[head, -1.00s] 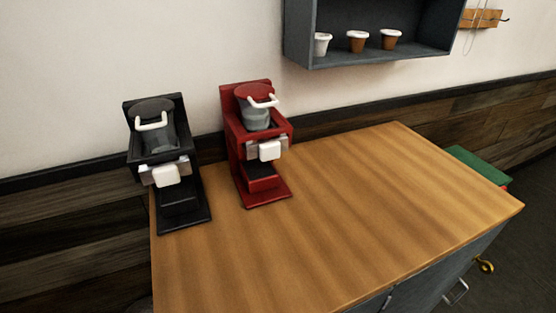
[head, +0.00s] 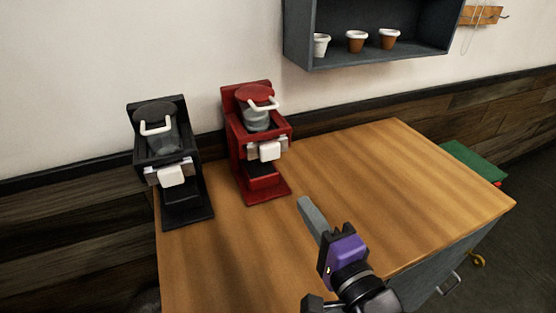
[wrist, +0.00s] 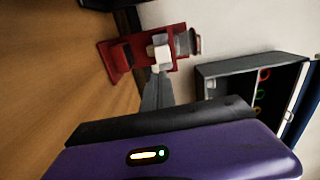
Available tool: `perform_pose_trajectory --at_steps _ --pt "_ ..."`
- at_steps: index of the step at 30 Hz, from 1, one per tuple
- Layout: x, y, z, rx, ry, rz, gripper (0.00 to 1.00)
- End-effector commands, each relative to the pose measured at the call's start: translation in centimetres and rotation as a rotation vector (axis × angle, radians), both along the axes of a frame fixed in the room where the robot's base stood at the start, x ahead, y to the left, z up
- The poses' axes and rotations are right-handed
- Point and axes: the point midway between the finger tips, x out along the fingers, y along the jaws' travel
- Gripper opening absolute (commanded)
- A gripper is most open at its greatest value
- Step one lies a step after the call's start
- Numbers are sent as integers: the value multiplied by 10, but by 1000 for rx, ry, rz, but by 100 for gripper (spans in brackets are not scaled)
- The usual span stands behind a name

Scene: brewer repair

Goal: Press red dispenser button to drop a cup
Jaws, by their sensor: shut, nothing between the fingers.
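The red dispenser (head: 264,183) stands at the back left of the wooden counter, beside a black one. Its white square button (head: 270,151) faces front; a grey container with a red lid and white handle sits on top. No cup shows on its base. My gripper (head: 306,204) is shut and empty over the counter, in front and to the right of the red dispenser, apart from it. In the wrist view, the red dispenser (wrist: 113,62) lies sideways, its white button (wrist: 162,57) just beyond my closed fingers (wrist: 158,77).
The black dispenser (head: 185,211) stands left of the red one. A grey wall shelf (head: 300,40) with a white cup (head: 321,46) and two brown cups (head: 356,43) hangs behind. The counter (head: 390,165) is clear to the right. A green-topped item (head: 473,160) is beyond it.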

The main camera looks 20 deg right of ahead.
Motion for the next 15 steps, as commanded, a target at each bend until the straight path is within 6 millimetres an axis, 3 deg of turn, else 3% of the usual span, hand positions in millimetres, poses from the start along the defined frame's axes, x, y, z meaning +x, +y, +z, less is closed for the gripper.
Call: perform_pose_trajectory --at_steps 15 --pt "8 0 5 21 -5 0 0"
